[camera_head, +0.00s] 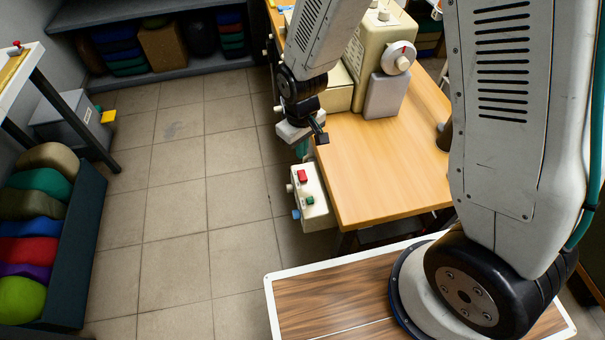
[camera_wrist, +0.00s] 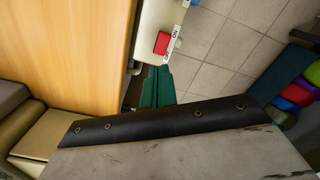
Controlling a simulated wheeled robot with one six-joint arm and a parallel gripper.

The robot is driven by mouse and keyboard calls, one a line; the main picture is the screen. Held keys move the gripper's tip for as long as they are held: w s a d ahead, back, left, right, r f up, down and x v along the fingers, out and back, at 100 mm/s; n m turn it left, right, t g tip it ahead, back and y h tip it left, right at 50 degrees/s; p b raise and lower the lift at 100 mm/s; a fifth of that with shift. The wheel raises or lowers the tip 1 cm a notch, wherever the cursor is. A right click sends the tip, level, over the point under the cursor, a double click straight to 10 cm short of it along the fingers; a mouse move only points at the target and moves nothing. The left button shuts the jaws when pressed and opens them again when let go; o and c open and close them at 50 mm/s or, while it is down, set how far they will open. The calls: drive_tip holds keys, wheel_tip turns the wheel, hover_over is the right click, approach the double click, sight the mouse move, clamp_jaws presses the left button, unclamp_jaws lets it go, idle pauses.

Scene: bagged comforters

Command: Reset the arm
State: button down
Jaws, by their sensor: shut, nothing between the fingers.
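My gripper (camera_head: 302,152) hangs at the end of my arm, beside the left edge of the wooden table and just above a white control box (camera_head: 315,212). Its green fingers (camera_wrist: 157,84) are shut and empty in the wrist view. The box carries a red button (camera_head: 302,175) and a green button (camera_head: 310,200). The red button (camera_wrist: 162,43) also shows close to the fingers in the wrist view, with a label beside it. I cannot tell whether the fingers touch the box.
A cream sewing machine (camera_head: 378,50) stands on the wooden table (camera_head: 385,170). A dark bin (camera_head: 85,245) of coloured rolled bundles is at the left. Shelves (camera_head: 170,75) with more bundles line the back. The tiled floor (camera_head: 180,180) between them is clear.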

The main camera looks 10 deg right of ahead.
idle(0.4)
drive_tip(key=shift+s+d, duration=0.15)
drive_tip(key=shift+s, duration=0.2)
drive_tip(key=s+d+r+m, duration=0.2)
drive_tip(key=s+d+r, duration=0.3)
drive_tip(key=r, duration=0.4)
drive_tip(key=s+d+r+m+t, duration=0.1)
drive_tip(key=s+d+r+m, duration=0.1)
drive_tip(key=s+d+r, duration=0.3)
drive_tip(key=s+d+r+m, duration=0.2)
drive_tip(key=s+d+r, duration=0.3)
drive_tip(key=s+r, duration=0.5)
wheel_tip(320, 180, up, 5)
drive_tip(key=shift+s+f, duration=0.2)
